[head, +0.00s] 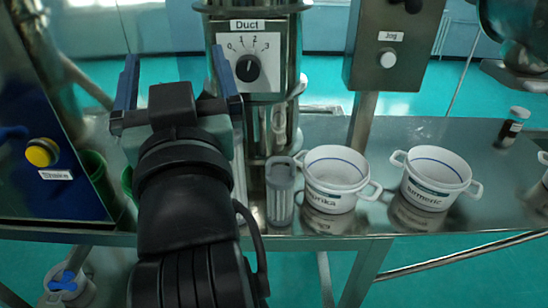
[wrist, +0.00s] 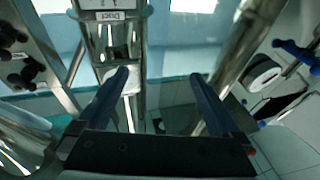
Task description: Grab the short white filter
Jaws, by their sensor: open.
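My gripper (head: 174,56) is open and empty, raised at the left of the head view with its two blue fingers wide apart. It also shows in the wrist view (wrist: 159,75), with nothing between the fingers. A short, pale grey ribbed cylinder (head: 280,192) stands upright on the metal table, right of my arm and apart from the gripper. It may be the short white filter, but I cannot tell for certain. My arm hides part of the table.
White two-handled pots marked paprika (head: 333,198) and turmeric (head: 428,190) stand right of the cylinder. A metal machine with a Duct dial (head: 248,68) rises behind. A blue panel (head: 45,150) is at left. A small dark jar (head: 513,127) stands far right.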

